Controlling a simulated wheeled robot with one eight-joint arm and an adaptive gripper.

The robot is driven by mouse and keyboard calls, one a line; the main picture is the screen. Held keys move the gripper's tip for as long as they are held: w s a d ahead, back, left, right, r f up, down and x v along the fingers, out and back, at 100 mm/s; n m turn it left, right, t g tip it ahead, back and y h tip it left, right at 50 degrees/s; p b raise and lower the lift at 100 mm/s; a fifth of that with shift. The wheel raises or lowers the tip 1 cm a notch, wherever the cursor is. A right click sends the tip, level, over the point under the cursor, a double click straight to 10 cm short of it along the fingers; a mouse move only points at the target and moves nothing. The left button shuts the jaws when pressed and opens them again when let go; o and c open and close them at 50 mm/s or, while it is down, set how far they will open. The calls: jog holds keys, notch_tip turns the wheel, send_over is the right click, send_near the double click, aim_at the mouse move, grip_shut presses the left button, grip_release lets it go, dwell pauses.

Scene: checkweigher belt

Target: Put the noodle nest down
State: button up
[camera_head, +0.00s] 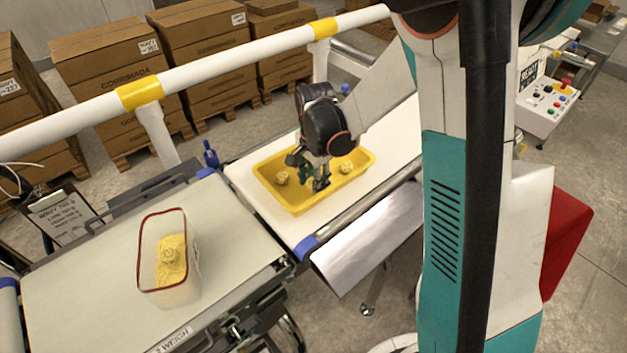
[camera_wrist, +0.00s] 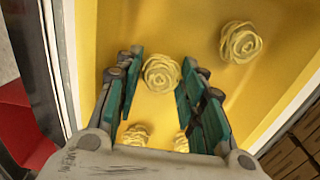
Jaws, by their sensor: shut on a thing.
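A pale yellow noodle nest (camera_wrist: 161,72) sits between my fingertips in the wrist view. My gripper (camera_head: 319,184) is shut on it, low over the yellow tray (camera_head: 297,211); I cannot tell whether the nest touches the tray floor. Other nests lie in the tray: one (camera_head: 281,178) left of my gripper and one (camera_head: 346,168) to its right in the head view. The wrist view shows another nest (camera_wrist: 240,42) at the upper right and part of one (camera_wrist: 135,135) near the hand. In the head view my fingers hide the held nest.
A clear tub with a red rim (camera_head: 141,238) stands on the left weighing belt (camera_head: 80,290), with yellow noodles (camera_head: 172,262) inside. A white rail (camera_head: 230,55) runs behind the belts. Boxes (camera_head: 110,70) stand behind.

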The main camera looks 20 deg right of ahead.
jog(key=o, duration=0.6)
jog(key=shift+f, duration=0.1)
jog(key=shift+c, duration=0.2)
notch_tip(320, 180, up, 12)
jog(key=r+p, duration=0.1)
jog(key=p, duration=0.3)
jog(key=s+r+n+t, duration=0.2)
jog(key=s+r+n, duration=0.1)
jog(key=s, duration=0.3)
jog(key=s+r+n+t, duration=0.2)
jog(key=s+r+n, duration=0.2)
jog(key=s+n, duration=0.2)
jog(key=s+d+r+n+t, duration=0.1)
jog(key=s+r+n+t, duration=0.2)
jog(key=s, duration=0.5)
jog(key=shift+r+n, duration=0.3)
jog(key=shift+n, duration=0.5)
jog(key=shift+d, duration=0.1)
dwell(0.4)
